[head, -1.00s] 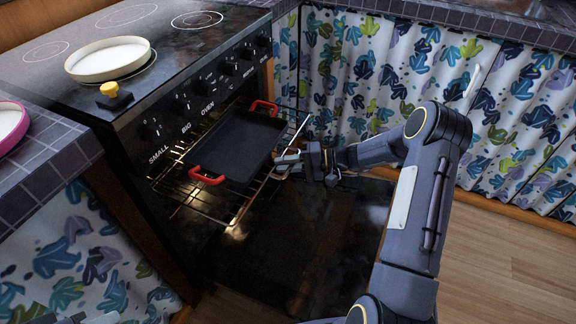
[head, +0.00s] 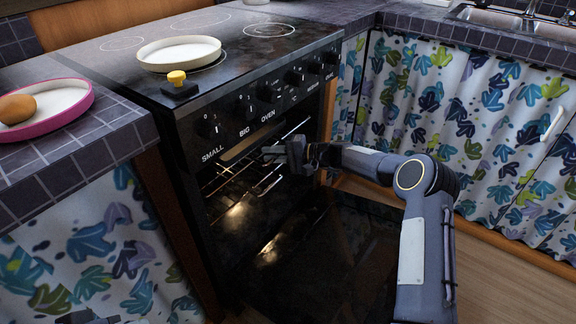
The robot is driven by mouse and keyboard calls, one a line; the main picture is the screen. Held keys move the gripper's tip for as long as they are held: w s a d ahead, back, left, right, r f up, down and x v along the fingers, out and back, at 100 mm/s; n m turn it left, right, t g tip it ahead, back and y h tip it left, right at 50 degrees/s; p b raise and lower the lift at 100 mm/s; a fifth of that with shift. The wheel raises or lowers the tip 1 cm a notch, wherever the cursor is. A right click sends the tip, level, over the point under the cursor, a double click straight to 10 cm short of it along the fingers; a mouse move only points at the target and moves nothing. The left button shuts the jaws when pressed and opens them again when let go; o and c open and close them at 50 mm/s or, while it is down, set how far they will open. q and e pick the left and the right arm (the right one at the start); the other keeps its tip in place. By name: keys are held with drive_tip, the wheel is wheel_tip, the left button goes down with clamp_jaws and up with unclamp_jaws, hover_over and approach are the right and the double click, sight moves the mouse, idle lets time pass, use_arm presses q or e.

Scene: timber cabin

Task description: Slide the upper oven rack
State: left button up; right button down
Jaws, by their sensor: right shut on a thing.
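The upper oven rack (head: 226,182) is inside the open oven, with its wire front edge near the oven's mouth. My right gripper (head: 274,153) is at the rack's front, just below the control panel, and is shut on the rack. The gripper hides part of the rack's front edge. The dark tray with red handles is not visible now; the rack's inner part is hidden by the oven front. A small dark piece at the bottom left edge seems to be my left gripper (head: 85,317), mostly cut off by the frame.
The oven door (head: 315,245) lies open below. The stovetop holds a cream round dish (head: 180,54) and a yellow-topped black item (head: 178,84). A pink-rimmed plate (head: 62,112) with a brown round item (head: 17,109) stands on the left counter. Patterned curtains (head: 470,125) hang at right.

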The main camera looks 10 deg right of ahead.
drive_tip(key=shift+w+a+f, duration=0.3)
drive_tip(key=shift+w+a, duration=0.3)
drive_tip(key=shift+w+a+f, duration=0.25)
drive_tip(key=shift+w+a, duration=0.3)
drive_tip(key=shift+r, duration=0.1)
drive_tip(key=c, duration=1.5)
unclamp_jaws()
drive_tip(key=shift+w+a, duration=0.1)
drive_tip(key=shift+w, duration=0.1)
drive_tip(key=shift+o, duration=0.2)
drive_tip(key=shift+r, duration=0.1)
drive_tip(key=shift+r, duration=0.1)
